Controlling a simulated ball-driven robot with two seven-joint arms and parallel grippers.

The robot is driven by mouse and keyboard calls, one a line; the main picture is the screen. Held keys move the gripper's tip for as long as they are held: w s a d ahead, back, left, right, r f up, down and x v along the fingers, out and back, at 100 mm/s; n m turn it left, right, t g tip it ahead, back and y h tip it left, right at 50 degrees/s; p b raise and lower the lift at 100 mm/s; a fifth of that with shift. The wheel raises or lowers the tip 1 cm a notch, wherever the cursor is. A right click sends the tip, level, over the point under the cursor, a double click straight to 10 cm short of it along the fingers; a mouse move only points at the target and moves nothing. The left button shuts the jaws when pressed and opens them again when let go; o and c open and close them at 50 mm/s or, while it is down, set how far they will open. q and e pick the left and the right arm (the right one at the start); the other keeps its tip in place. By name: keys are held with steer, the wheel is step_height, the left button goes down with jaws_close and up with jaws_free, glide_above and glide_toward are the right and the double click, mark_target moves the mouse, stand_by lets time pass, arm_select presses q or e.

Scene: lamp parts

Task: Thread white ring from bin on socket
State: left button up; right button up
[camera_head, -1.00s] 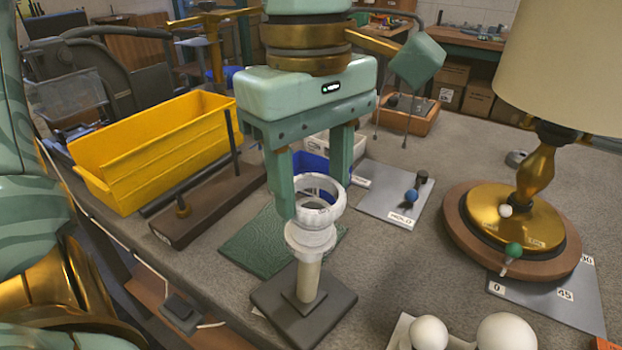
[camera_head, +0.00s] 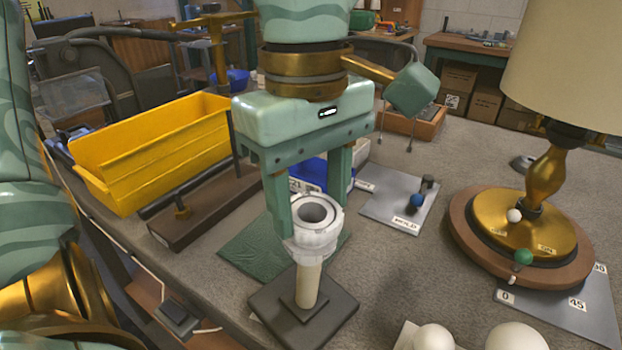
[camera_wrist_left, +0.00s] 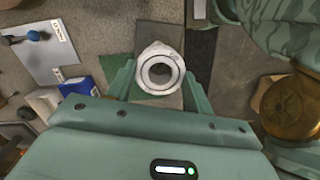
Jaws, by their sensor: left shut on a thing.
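The white ring (camera_head: 299,243) is around the top of the white socket (camera_head: 314,210), which stands upright on a post with a dark square base (camera_head: 335,311). My left gripper (camera_head: 312,228) is shut on the ring from above, one finger on each side. In the left wrist view the ring (camera_wrist_left: 145,72) and the socket's round opening (camera_wrist_left: 160,72) look nearly concentric between the fingers. Whether the ring rests on a ledge of the socket cannot be told. The blue bin (camera_head: 313,172) is partly hidden behind the gripper. My right gripper is not in view.
A lamp with a brass base (camera_head: 520,225) and large shade stands at the right. A yellow bin (camera_head: 150,150) is at the left. A grey plate with a blue ball (camera_head: 416,201) lies behind right. White bulbs (camera_head: 433,338) are at the front. A green mat (camera_head: 250,250) lies beside the post.

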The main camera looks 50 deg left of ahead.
arm_select(q)
steer(key=shift+f+b, duration=0.35)
steer(key=shift+f, duration=0.3)
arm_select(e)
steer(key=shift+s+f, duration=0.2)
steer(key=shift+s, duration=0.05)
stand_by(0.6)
arm_select(q)
steer(key=shift+c, duration=0.7)
steer(key=shift+s+f, duration=0.1)
steer(key=shift+f, duration=0.1)
steer(key=shift+r+m+p, duration=0.15)
steer(key=shift+m+p, duration=0.45)
steer(key=shift+m, duration=0.3)
steer(key=shift+c, duration=0.4)
steer(key=m+p, duration=0.1)
steer(key=m, duration=0.2)
steer(key=shift+m+g+p, duration=0.3)
steer(key=shift+g+p, duration=0.1)
steer(key=shift+f+m+y, duration=0.2)
steer(key=shift+m+y, duration=0.1)
steer(key=shift+m, duration=0.5)
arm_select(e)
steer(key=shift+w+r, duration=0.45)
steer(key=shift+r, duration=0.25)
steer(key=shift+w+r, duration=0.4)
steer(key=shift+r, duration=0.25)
arm_select(q)
steer(key=shift+p, duration=0.3)
